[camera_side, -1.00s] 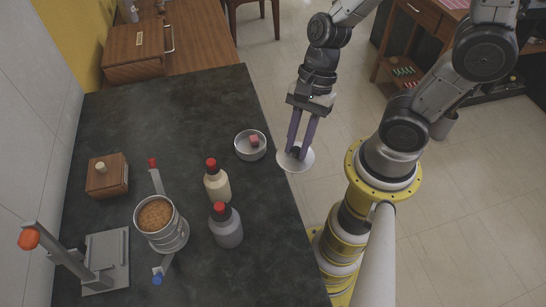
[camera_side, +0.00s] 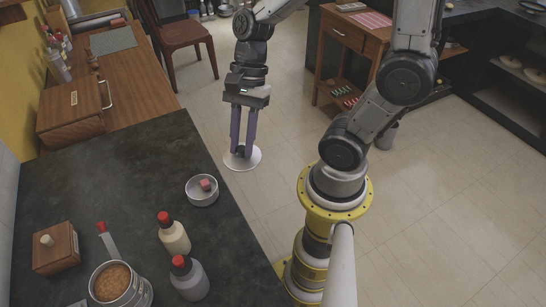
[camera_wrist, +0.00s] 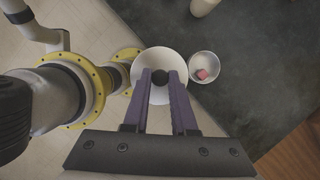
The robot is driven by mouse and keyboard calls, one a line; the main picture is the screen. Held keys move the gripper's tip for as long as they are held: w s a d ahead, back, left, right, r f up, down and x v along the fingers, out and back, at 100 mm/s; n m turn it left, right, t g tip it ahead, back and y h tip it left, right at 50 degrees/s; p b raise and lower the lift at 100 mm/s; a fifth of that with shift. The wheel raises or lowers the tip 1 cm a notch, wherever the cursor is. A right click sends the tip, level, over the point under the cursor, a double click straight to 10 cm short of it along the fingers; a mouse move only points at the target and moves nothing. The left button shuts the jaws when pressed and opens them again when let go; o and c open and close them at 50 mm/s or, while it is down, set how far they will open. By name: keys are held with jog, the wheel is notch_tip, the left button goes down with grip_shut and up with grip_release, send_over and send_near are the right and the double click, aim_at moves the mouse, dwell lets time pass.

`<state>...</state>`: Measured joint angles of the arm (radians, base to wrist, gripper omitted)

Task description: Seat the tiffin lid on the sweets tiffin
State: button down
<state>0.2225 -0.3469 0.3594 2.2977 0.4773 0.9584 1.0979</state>
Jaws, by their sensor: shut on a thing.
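The tiffin lid (camera_side: 238,163) is a pale round disc with a dark knob. My gripper (camera_side: 242,150) is shut on that knob and holds the lid roughly level in the air, beyond the counter's right edge. The wrist view shows the lid (camera_wrist: 147,67) below my purple fingers (camera_wrist: 160,78), which hide part of it. The sweets tiffin (camera_side: 202,201) is a small round steel bowl, open, with a pink sweet inside, on the dark counter near its right edge.
On the counter (camera_side: 130,165) stand a cream bottle (camera_side: 174,239) and a grey bottle (camera_side: 189,285), both red-capped, in front of the tiffin. A steel canister with brown contents (camera_side: 113,280) and a wooden box (camera_side: 55,252) stand left. The counter behind the tiffin is clear.

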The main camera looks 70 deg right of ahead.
jog(key=w+f, duration=0.1)
jog(key=w, duration=0.7)
jog(key=shift+n, duration=0.3)
jog(key=shift+w+a+f, duration=0.25)
jog(key=shift+w+f, duration=0.3)
jog(key=shift+f, duration=1.15)
jog(key=shift+w+a+f, duration=0.3)
jog(key=shift+w+f, duration=0.25)
jog(key=shift+f, duration=1.1)
jog(key=shift+w+a+f, duration=0.25)
jog(key=shift+w+f, duration=0.3)
jog(key=shift+f, duration=1.15)
jog(key=shift+f, duration=0.55)
jog(key=shift+c, duration=1.6)
grip_release()
notch_tip(320, 180, up, 6)
